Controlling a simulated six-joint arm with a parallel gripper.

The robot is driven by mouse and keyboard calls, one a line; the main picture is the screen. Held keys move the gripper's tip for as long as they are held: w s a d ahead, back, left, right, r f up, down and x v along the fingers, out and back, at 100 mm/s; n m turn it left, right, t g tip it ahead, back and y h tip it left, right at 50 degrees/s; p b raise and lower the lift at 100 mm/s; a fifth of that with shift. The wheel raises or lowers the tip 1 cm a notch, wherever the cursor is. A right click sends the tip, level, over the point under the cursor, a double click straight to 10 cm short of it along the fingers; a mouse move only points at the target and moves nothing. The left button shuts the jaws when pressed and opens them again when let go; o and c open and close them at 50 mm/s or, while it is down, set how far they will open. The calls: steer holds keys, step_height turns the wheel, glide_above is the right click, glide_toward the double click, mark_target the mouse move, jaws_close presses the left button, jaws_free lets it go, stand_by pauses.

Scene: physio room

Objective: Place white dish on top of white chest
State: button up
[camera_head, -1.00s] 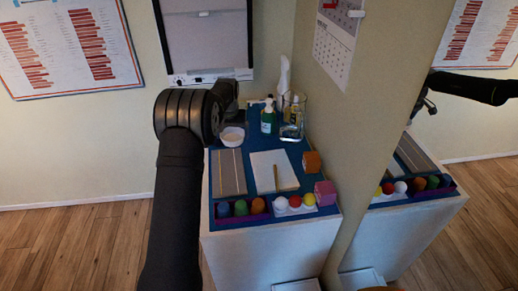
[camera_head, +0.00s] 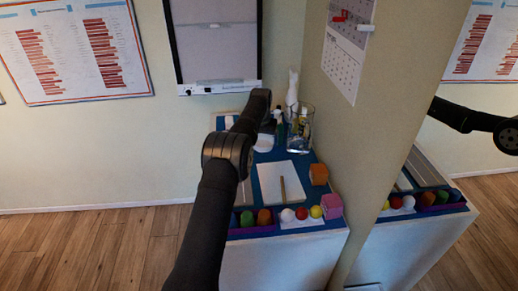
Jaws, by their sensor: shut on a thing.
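The white chest (camera_head: 285,262) stands against the wall with a blue covering on its top. The white dish (camera_head: 264,143) shows over the back part of that top, partly hidden by my arm. My gripper (camera_head: 267,126) is a small dark shape below my wrist, at the dish, and it is shut on the dish. The fingertips are mostly hidden. I cannot tell whether the dish touches the top or hangs just above it.
A white pad (camera_head: 283,182), an orange block (camera_head: 318,174), a pink block (camera_head: 331,205) and several coloured balls lie nearer. A wall (camera_head: 385,130) with a mirror bounds the right.

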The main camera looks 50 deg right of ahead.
steer(key=shift+w+f, duration=0.35)
steer(key=shift+w, duration=0.2)
steer(key=shift+w+f, duration=0.3)
steer(key=shift+w, duration=0.25)
steer(key=shift+f, duration=2)
steer(key=o, duration=0.8)
steer(key=shift+f, duration=0.15)
step_height(320, 180, up, 12)
steer(key=a, duration=0.1)
steer(key=shift+s+a, duration=0.3)
steer(key=shift+a, duration=0.05)
